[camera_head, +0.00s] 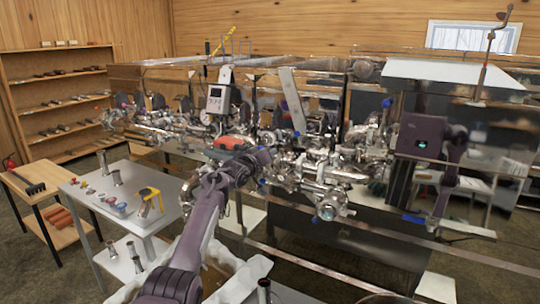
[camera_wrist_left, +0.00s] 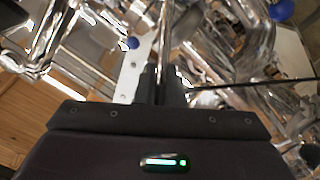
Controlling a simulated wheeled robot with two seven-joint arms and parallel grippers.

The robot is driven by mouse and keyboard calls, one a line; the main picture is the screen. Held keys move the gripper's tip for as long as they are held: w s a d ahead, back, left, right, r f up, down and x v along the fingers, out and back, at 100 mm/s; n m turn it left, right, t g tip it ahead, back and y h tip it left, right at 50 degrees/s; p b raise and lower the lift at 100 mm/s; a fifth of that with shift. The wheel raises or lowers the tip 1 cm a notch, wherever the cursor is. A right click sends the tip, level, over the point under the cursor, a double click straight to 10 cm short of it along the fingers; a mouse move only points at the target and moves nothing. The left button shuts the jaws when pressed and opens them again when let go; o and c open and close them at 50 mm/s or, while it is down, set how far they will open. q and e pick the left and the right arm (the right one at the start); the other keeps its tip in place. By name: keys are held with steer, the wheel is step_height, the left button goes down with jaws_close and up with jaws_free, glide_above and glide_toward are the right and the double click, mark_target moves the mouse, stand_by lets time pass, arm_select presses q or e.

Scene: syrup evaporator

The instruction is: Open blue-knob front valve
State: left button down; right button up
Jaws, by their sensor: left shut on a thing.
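My left arm reaches up from the bottom of the head view, and its gripper (camera_head: 262,160) is at the front of the shiny steel pipework (camera_head: 320,170). In the left wrist view my left gripper (camera_wrist_left: 161,75) has its fingers together on a thin metal rod (camera_wrist_left: 166,38); what lies between the fingertips is mostly hidden. A blue knob (camera_head: 262,182) shows just beside the gripper. In the wrist view one blue knob (camera_wrist_left: 132,43) is left of the fingers and another (camera_wrist_left: 281,10) is at the upper right.
A grey table (camera_head: 85,190) with small parts and a yellow tool (camera_head: 149,194) stands at the left. A wooden shelf (camera_head: 60,95) is behind it. A steel rail (camera_head: 330,272) crosses low in front of the evaporator. Pipes crowd the space around my left gripper.

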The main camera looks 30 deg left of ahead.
arm_select(q)
steer(key=c, duration=1.5)
jaws_free()
steer(key=shift+c, duration=0.2)
steer(key=shift+s, duration=0.1)
steer(key=s+b, duration=0.2)
steer(key=s, duration=0.5)
steer(key=shift+s+d+r, duration=0.15)
steer(key=shift+s+r, duration=0.05)
steer(key=shift+s, duration=0.1)
steer(key=shift+c, duration=0.4)
